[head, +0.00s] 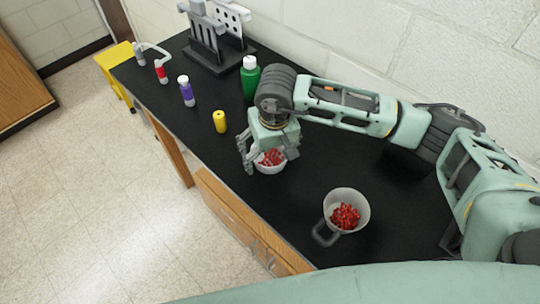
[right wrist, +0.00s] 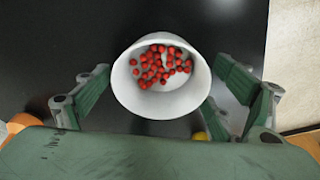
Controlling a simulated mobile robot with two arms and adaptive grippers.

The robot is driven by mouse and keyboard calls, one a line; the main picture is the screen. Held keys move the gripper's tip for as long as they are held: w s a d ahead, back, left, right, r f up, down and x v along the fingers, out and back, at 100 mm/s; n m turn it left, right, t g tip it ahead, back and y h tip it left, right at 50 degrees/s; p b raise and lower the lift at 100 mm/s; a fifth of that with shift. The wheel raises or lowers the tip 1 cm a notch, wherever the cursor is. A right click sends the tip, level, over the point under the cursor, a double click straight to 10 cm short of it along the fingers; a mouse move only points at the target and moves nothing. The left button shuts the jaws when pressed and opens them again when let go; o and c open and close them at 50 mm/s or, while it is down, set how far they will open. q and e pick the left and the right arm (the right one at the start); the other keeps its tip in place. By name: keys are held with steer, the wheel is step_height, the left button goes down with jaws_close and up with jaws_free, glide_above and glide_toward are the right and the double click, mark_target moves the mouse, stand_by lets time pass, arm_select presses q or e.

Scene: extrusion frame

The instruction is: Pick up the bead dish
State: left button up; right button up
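The bead dish (head: 271,169) is a small white bowl with red beads in it, standing on the black bench top. It also shows in the right wrist view (right wrist: 160,104), between the two fingers, with the beads visible inside. My right gripper (head: 267,154) points down over the dish and hides part of it in the head view. Its fingers are spread, one on each side of the dish. The left finger stands apart from the bowl; the right finger is close to its wall, and I cannot tell if it touches. My left gripper is not in view.
A white mug with a grey handle (head: 346,209) holds red beads nearer the front. A yellow cylinder (head: 220,121), purple bottle (head: 186,91) and green bottle (head: 250,78) stand behind. A grey rack (head: 215,42) is at the back. The bench's left edge is near the dish.

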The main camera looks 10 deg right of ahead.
steer(key=c, duration=1)
steer(key=shift+o, duration=0.2)
steer(key=shift+r, duration=0.2)
